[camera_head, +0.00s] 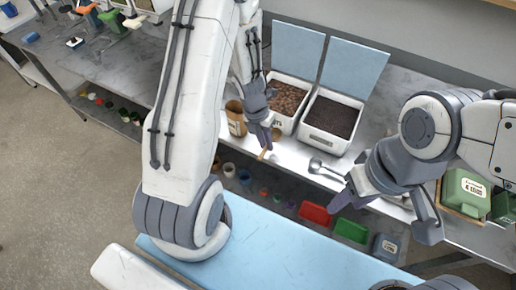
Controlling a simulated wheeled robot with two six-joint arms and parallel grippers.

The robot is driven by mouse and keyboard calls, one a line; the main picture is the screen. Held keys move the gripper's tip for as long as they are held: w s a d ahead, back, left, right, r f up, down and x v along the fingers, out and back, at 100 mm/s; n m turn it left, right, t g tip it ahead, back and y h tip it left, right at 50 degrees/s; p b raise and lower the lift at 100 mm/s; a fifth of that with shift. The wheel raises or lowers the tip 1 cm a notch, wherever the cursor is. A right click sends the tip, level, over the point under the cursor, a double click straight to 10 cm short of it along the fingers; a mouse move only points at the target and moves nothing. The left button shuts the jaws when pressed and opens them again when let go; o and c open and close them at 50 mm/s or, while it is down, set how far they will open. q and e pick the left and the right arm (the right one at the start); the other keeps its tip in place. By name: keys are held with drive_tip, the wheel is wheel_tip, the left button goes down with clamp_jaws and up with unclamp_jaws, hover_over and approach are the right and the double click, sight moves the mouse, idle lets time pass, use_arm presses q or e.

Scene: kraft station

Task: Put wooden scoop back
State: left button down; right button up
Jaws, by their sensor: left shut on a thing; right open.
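The wooden scoop (264,154) is tan and small, mostly hidden by my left gripper (267,142). That gripper is shut on it, at the front of the bench beside the left white bin (281,122). This bin holds brown chunks and its pale blue lid is raised. Whether the scoop touches the bench I cannot tell. My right gripper (386,212) is open and empty, over the bench's front edge at the right.
A second white bin (324,139) with dark granules stands open at right. A metal scoop (325,168) lies in front of it. A kraft container (235,119) stands left of my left gripper. Green boxes (464,190) stand at right. Coloured containers sit on the shelf below.

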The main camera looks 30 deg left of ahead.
use_arm(q)
drive_tip(key=a+f, duration=0.1)
drive_tip(key=f, duration=0.1)
drive_tip(key=a+f, duration=0.1)
drive_tip(key=f, duration=0.1)
drive_tip(key=a+f+b, duration=0.1)
drive_tip(key=f, duration=0.1)
drive_tip(key=shift+a, duration=0.15)
drive_tip(key=c, duration=0.8)
unclamp_jaws()
drive_tip(key=shift+c, duration=0.2)
